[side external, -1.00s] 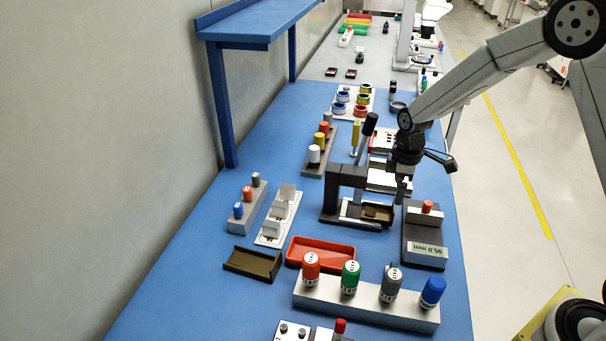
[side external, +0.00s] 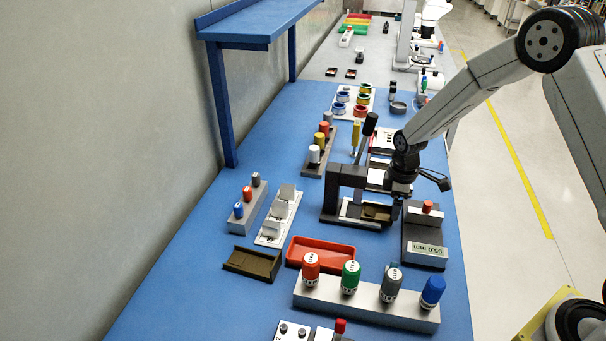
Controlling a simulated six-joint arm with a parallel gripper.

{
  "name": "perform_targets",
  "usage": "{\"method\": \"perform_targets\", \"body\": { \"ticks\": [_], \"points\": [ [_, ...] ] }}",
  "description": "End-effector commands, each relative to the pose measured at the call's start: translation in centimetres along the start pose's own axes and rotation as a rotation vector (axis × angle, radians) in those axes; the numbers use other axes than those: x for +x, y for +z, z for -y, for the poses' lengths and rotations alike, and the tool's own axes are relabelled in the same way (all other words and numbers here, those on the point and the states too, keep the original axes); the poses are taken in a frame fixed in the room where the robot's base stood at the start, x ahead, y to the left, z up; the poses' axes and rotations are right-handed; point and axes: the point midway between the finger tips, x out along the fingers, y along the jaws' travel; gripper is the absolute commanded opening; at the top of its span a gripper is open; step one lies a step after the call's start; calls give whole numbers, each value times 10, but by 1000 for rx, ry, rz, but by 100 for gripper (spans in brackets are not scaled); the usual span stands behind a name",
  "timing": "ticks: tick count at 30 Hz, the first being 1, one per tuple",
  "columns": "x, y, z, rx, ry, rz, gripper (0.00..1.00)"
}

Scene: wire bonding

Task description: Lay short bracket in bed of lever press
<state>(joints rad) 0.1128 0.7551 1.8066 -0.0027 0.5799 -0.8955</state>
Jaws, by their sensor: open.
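The lever press (side external: 345,178) stands mid-table, dark, with a black-knobbed lever pointing up. In its bed lies a short olive-brown bracket (side external: 376,213), seemingly flat; its exact seating is too small to tell. My gripper (side external: 398,197) points down at the right end of the bed, close beside the bracket. It is open, and its fingertips are small and partly lost against the dark press. A longer olive-brown channel-shaped piece (side external: 252,264) lies on the blue table at the front left, away from the gripper.
A gauge block reading 95.0 mm (side external: 426,232) stands close right of the press. A red tray (side external: 318,252) and a rack with several coloured knobs (side external: 366,304) are in front. White blocks (side external: 279,216) stand to the left. Bare blue table (side external: 190,285) is at the front left.

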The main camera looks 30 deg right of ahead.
Motion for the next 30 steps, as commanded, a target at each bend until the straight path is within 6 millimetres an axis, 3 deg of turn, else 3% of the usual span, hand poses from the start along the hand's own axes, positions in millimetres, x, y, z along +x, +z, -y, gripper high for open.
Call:
{"method": "perform_targets", "body": {
  "ticks": [9,20,27,30],
  "points": [
    [24,0,0,0,1,1,100],
    [26,0,0,0,1,0,100],
    [26,0,0,0,1,0,26],
    [26,0,0,0,1,0,26]
  ]
}}
